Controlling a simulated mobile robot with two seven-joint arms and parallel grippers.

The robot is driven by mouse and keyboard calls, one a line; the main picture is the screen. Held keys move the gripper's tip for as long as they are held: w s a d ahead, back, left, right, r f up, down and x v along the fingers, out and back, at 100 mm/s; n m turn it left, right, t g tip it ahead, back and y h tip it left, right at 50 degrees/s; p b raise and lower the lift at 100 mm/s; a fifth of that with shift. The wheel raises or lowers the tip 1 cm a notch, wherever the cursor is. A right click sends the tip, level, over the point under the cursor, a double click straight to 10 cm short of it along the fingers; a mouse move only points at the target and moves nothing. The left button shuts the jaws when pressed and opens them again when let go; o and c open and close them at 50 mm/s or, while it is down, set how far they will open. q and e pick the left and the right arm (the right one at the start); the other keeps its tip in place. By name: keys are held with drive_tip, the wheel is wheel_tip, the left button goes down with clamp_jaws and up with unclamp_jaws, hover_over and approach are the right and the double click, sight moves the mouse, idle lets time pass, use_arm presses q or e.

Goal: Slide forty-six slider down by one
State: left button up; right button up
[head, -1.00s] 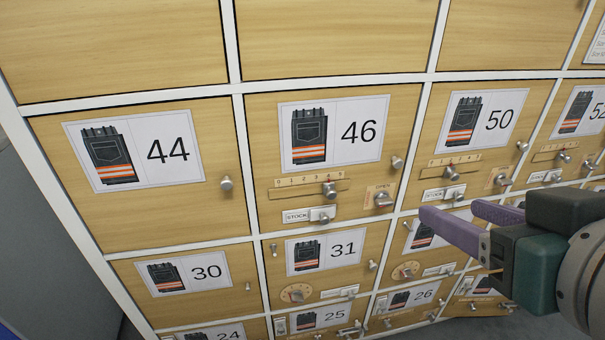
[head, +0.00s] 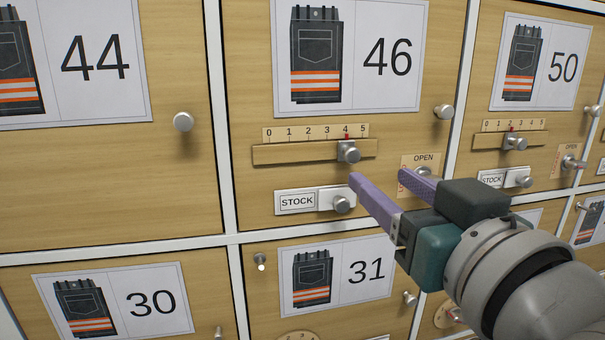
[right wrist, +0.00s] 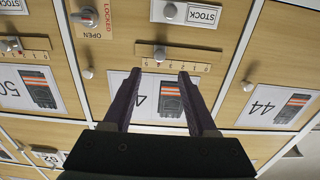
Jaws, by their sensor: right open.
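The slider of door 46 (head: 340,25) is a grey knob (head: 349,152) on a wooden bar under a scale from 0 to 5. Its red mark stands at 4. My right gripper (head: 380,177), with purple fingers, is open and empty, in front of the door just below and right of the knob in the head view. In the right wrist view, which shows the doors upside down, the knob (right wrist: 160,53) appears between and just beyond the two fingertips (right wrist: 160,73); I see no contact. My left gripper is not in view.
Below the slider is a STOCK plate with a knob (head: 342,203). Right of it is the OPEN latch (head: 423,172), partly hidden by my gripper. A round door knob (head: 444,111) sits above that. Door 50 has a similar slider (head: 515,143).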

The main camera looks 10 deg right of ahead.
sight(353, 156)
drive_tip(key=w+b, duration=0.2)
drive_tip(key=w, duration=0.6)
drive_tip(key=shift+a, duration=0.1)
drive_tip(key=shift+w, duration=0.45)
clamp_jaws()
idle(0.8)
